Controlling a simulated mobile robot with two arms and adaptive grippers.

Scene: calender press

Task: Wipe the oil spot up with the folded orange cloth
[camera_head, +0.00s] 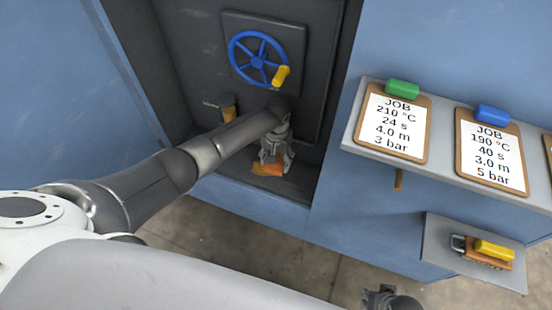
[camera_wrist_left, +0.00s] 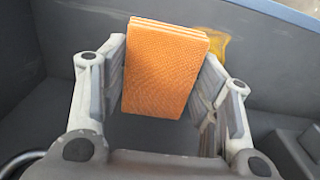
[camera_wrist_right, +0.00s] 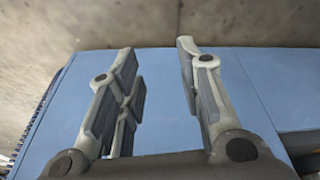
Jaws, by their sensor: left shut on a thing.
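The folded orange cloth (camera_wrist_left: 163,70) is held between the fingers of my left gripper (camera_head: 273,160), which is shut on it. In the head view the cloth (camera_head: 271,170) is low inside the dark recess, just above its floor near the front lip. The oil spot (camera_wrist_left: 220,46) is a yellow-amber smear beside the cloth's right edge in the left wrist view, partly hidden by the cloth and a finger. Whether the cloth touches the floor, I cannot tell. My right gripper (camera_head: 380,296) is open and empty; its spread fingers show in the right wrist view (camera_wrist_right: 160,75).
A blue handwheel (camera_head: 258,58) with a yellow knob is on the recess's back wall. A small amber cup (camera_head: 229,113) is on the left. Job clipboards (camera_head: 395,122) stand on a shelf at right; below, a small shelf (camera_head: 450,258) holds a yellow-topped brush (camera_head: 490,254).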

